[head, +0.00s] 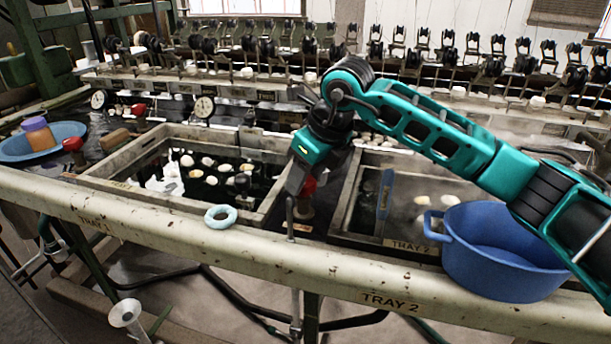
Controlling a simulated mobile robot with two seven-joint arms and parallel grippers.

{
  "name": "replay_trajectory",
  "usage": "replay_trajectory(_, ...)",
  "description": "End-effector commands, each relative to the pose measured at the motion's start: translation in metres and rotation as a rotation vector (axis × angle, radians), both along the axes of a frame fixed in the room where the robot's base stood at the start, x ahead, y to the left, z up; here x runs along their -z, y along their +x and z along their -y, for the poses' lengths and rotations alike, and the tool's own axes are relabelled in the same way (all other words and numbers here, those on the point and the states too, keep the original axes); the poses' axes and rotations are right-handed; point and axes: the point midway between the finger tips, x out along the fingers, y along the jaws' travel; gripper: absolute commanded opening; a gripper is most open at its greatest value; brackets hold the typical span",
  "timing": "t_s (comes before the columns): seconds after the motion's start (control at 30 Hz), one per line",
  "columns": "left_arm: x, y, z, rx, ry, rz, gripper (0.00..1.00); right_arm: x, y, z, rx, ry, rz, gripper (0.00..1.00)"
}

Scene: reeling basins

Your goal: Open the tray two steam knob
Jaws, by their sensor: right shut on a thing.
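My right arm reaches in from the right, and its gripper (297,178) points down between the two basins. It is shut on a red steam knob (309,186) beside the left edge of the tray two basin (345,215). The fingers partly hide the knob, and I cannot tell how far it is turned. Tray two holds dark water with several pale cocoons, and a "TRAY 2" label is on the rail below it. My left gripper is not in view.
A blue pot (500,265) stands on the rail at the right. A pale blue ring (220,217) lies on the rail (130,212). Reeling machinery lines the back.

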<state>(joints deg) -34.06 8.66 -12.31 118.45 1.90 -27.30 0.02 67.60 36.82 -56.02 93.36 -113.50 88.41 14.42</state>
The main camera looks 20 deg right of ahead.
Motion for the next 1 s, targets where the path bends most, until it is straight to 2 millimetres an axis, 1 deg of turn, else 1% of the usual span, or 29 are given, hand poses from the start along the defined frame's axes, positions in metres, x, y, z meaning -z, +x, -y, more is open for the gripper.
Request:
replay_trajectory(0.7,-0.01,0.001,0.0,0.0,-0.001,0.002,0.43,-0.003,0.004,0.003,-0.676,0.002,0.001,0.17)
replay_trajectory(1.0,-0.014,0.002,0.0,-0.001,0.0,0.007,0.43,-0.003,0.006,0.002,-0.93,0.003,0.003,0.17)
